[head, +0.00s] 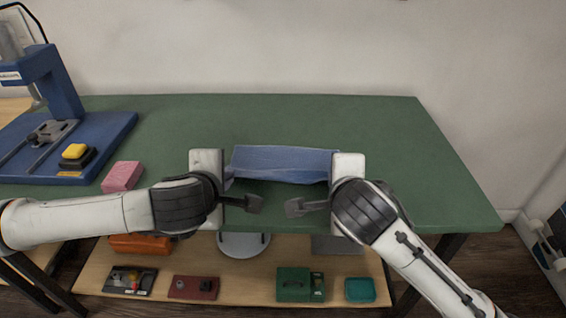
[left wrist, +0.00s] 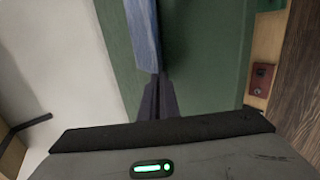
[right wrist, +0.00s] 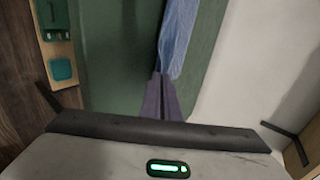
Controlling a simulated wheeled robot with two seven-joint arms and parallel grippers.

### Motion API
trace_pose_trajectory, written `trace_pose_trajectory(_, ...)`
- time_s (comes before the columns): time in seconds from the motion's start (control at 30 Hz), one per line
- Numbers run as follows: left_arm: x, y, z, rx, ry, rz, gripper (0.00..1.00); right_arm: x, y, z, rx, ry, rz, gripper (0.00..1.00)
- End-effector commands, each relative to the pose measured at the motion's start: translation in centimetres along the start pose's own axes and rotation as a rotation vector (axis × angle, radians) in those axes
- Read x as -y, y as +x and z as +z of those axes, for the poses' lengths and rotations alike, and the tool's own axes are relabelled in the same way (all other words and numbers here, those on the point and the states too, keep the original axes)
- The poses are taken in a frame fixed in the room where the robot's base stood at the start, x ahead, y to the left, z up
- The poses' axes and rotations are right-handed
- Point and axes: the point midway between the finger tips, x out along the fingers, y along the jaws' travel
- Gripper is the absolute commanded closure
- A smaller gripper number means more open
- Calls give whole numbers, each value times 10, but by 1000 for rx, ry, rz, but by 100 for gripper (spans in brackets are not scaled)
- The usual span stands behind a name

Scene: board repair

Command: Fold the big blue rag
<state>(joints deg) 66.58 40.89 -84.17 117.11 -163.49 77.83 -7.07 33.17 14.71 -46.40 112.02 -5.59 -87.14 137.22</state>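The big blue rag (head: 280,160) is a wide strip stretched left to right between my two grippers, near the front half of the green table. A crease runs along its length. My left gripper (left wrist: 157,76) is shut on the rag's left end, and the rag (left wrist: 143,35) runs away from its fingertips. My right gripper (right wrist: 162,77) is shut on the right end, where the rag (right wrist: 176,40) also leads off from its fingertips. The rag seems to be a little above the table, with a dark shadow below its near edge.
The green table (head: 390,140) is clear behind and right of the rag. A pink sponge-like block (head: 122,176) and a blue press (head: 100,130) with a yellow button (head: 74,151) stand left. A lower wooden shelf (head: 235,285) holds several small boxes.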

Motion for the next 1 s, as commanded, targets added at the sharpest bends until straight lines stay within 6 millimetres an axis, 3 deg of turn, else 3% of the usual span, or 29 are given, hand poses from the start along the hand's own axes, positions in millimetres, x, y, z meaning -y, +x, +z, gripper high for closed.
trace_pose_trajectory(0.27,0,0,0,0,0,5,100,0,0,0,0,0,-5,100)
trace_pose_trajectory(0.3,0,0,0,0,0,4,91,0,0,0,0,0,-4,91)
trace_pose_trajectory(0.47,0,0,0,0,0,4,66,0,0,0,0,0,-4,66)
trace_pose_trajectory(0.8,-1,-1,0,0,0,4,66,1,-2,0,1,0,-4,66)
trace_pose_trajectory(1.0,-16,-24,1,2,-1,7,66,16,-24,2,6,4,-5,66)
